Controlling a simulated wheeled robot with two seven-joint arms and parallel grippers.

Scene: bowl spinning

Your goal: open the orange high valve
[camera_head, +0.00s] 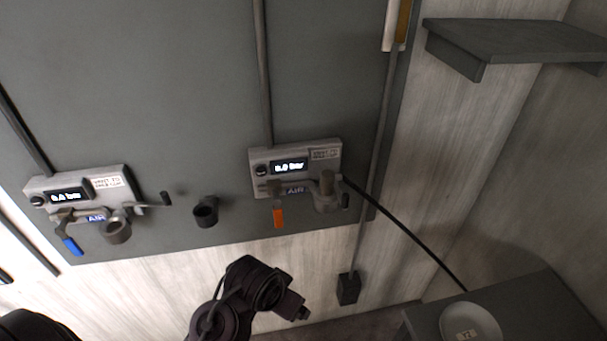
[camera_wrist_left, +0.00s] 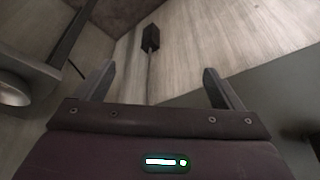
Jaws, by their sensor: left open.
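The valve with the orange handle (camera_head: 278,217) is on the right-hand grey gauge unit (camera_head: 331,155), low on the dark wall panel. Its orange tip hangs down, left of a round metal fitting (camera_head: 327,192). In the head view, a black arm link of mine is below and slightly left of the valve, apart from it. My left gripper (camera_wrist_left: 159,66) is open and empty in the left wrist view, its fingers spread towards the wooden wall. The orange handle does not show in that view. My right gripper is not in view.
A second gauge unit (camera_head: 117,177) with a blue handle (camera_head: 72,246) is at the left. A dark round fitting (camera_head: 205,212) sits between the units. A black hose (camera_head: 415,240) runs down right. A black box (camera_head: 348,289) is on the wall, and a white bowl (camera_head: 485,317) stands lower right.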

